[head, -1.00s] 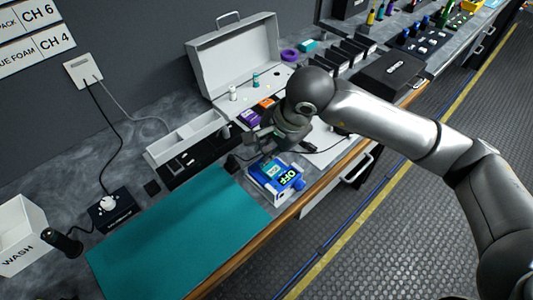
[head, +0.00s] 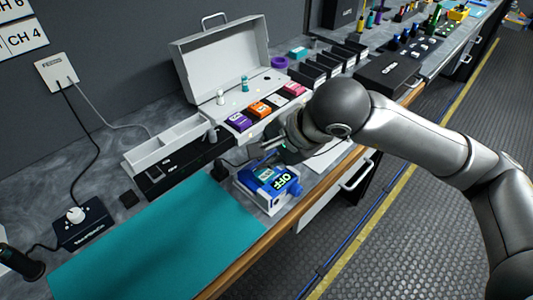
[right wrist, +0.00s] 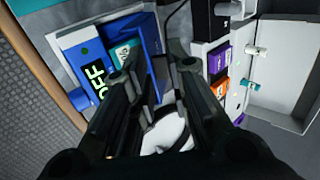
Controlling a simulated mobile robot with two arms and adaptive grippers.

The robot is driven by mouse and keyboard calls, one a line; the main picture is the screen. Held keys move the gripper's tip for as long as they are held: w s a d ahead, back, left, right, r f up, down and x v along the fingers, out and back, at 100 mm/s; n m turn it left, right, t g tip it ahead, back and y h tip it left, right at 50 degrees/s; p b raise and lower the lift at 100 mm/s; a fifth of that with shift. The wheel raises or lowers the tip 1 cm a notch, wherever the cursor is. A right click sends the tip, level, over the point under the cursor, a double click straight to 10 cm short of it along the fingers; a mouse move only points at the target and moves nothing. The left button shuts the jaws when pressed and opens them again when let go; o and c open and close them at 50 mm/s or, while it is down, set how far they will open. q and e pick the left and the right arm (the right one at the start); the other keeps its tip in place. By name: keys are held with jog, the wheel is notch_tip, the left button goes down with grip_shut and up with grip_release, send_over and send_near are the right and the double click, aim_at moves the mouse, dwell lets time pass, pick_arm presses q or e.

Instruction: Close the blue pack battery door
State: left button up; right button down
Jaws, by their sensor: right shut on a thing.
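The blue pack (head: 271,188) stands near the counter's front edge, just past the teal mat's right end. Its lit display reads OFF, and it also shows in the right wrist view (right wrist: 86,64). My right gripper (head: 262,152) is low at the pack's far side. In the right wrist view, its fingers (right wrist: 155,66) straddle a thin blue panel (right wrist: 151,45) at the pack's side, which looks like the battery door. The gripper is shut on it, though the contact is partly hidden by the fingers. How far the door stands open cannot be told. My left gripper is not in view.
The teal mat (head: 155,245) is bare. A white tray (head: 172,142) and a black device lie behind it. Purple, orange and pink packs stand beyond the gripper, before an open white case (head: 220,65). A black socket box (head: 85,225) is at left.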

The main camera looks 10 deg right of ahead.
jog(key=shift+f, duration=0.15)
jog(key=c, duration=1.5)
grip_release()
jog(key=shift+o, duration=0.2)
jog(key=v, duration=1.2)
jog(key=shift+o, duration=0.4)
